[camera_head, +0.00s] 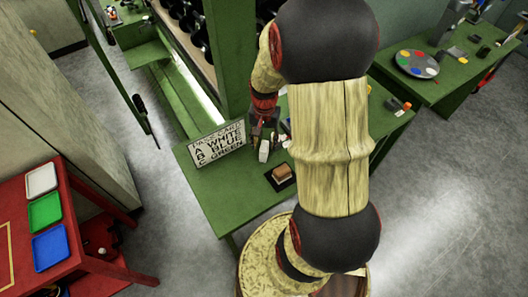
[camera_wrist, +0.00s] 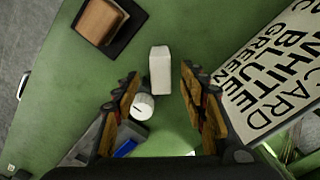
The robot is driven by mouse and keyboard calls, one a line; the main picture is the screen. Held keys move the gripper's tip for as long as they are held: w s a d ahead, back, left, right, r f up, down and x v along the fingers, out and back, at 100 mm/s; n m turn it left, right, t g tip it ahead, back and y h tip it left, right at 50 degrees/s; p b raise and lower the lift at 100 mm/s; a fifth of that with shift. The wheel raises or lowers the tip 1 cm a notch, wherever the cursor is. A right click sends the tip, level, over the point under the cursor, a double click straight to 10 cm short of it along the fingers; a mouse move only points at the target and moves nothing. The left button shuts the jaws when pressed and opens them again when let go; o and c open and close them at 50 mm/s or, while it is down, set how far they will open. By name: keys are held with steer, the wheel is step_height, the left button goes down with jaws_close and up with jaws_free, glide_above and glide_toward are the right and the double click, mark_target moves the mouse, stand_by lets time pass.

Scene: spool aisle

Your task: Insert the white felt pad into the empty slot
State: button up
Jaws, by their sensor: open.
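A small white block (camera_wrist: 160,70), which looks like the white felt pad, stands on the green table and lies between the fingertips of my gripper (camera_wrist: 158,78) in the wrist view. My gripper is open, with a gap on both sides of the block. In the head view the white block (camera_head: 264,151) shows just below my gripper (camera_head: 260,134). I cannot make out an empty slot in either view.
A card sign (camera_head: 216,146) stands left of my gripper. A brown block (camera_head: 282,173) sits on a black tray (camera_wrist: 128,32). A round white-topped thing (camera_wrist: 143,106) is close by my left finger. White, green and blue trays (camera_head: 42,180) lie on a red table.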

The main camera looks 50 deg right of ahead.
mark_target(264, 146)
step_height(264, 146, down, 4)
steer(key=shift+r+b, duration=0.25)
steer(key=shift+b, duration=0.15)
steer(key=c, duration=0.3)
steer(key=c, duration=0.7)
jaws_close()
